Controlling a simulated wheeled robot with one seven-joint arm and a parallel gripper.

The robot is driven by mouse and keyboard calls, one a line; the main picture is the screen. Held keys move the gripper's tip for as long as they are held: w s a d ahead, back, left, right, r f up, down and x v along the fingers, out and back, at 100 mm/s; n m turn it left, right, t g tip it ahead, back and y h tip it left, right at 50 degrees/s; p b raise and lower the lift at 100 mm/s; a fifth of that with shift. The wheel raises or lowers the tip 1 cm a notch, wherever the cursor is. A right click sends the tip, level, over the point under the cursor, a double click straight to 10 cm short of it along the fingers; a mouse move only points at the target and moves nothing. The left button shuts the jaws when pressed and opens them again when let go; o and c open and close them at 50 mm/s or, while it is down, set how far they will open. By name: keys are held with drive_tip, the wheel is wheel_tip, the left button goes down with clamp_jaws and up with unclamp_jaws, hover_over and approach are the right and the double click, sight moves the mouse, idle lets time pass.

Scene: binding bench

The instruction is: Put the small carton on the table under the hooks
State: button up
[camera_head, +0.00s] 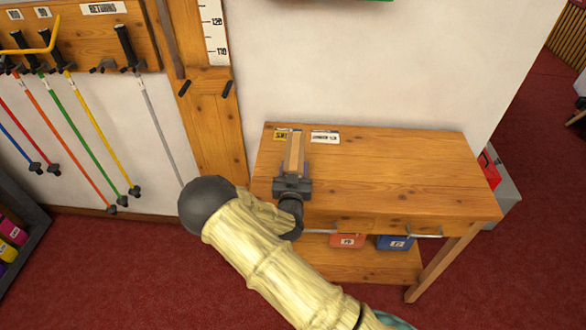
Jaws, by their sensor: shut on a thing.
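My gripper (293,184) is over the left part of the wooden table (400,170), its jaws shut on a narrow tan carton (295,153). The carton points away from me toward the table's back edge. Seen from above, I cannot tell whether it touches the tabletop or is held just over it. The gripper hides its near end. Dark hooks (128,66) are on a wooden rack board at the upper left, with coloured poles hanging from them.
The tabletop's right side is clear. A red box (347,241) and a blue box (394,242) show below. A wooden post (207,130) stands left of the table.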

drive_tip(key=o, duration=1.1)
drive_tip(key=shift+r, duration=0.1)
drive_tip(key=s+b, duration=0.2)
drive_tip(key=s, duration=1)
drive_tip(key=shift+a, duration=0.2)
